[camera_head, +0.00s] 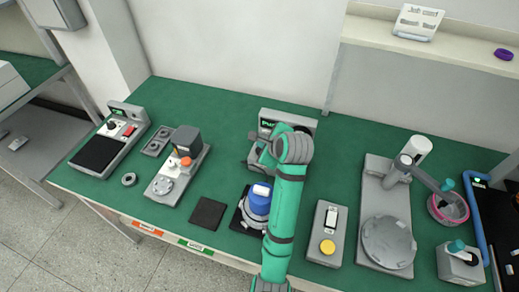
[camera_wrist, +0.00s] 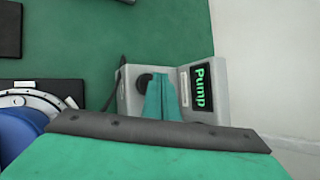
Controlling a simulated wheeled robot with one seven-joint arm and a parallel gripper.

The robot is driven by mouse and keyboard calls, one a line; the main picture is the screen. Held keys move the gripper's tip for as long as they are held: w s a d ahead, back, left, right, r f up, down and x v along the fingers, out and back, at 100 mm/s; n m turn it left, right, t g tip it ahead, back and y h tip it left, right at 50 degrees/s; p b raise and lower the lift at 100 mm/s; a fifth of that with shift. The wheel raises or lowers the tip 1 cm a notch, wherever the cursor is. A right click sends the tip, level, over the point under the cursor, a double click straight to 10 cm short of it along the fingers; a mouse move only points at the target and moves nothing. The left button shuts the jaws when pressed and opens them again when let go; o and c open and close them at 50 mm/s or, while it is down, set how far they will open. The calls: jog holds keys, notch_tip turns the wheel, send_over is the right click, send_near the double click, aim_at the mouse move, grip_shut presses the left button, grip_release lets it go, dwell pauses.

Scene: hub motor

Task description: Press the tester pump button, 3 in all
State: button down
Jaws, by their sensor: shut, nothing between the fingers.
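I cannot tell whether the fingertips touch the box. The pump button is not clearly seen; the fingers may cover it. In the head view my gripper (camera_head: 266,152) is at the box's front.
A blue motor part (camera_head: 258,200) stands on a dark pad close to my arm. A grey box with a yellow button (camera_head: 327,247) is right of my arm. A round-plate stand (camera_head: 388,242) is further right. Several devices, including a red-switch unit (camera_head: 113,137), fill the left.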

jog(key=shift+s+d+r, duration=0.1)
jog(key=shift+r, duration=0.05)
jog(key=shift+r, duration=2.45)
dwell(0.9)
jog(key=shift+r, duration=0.1)
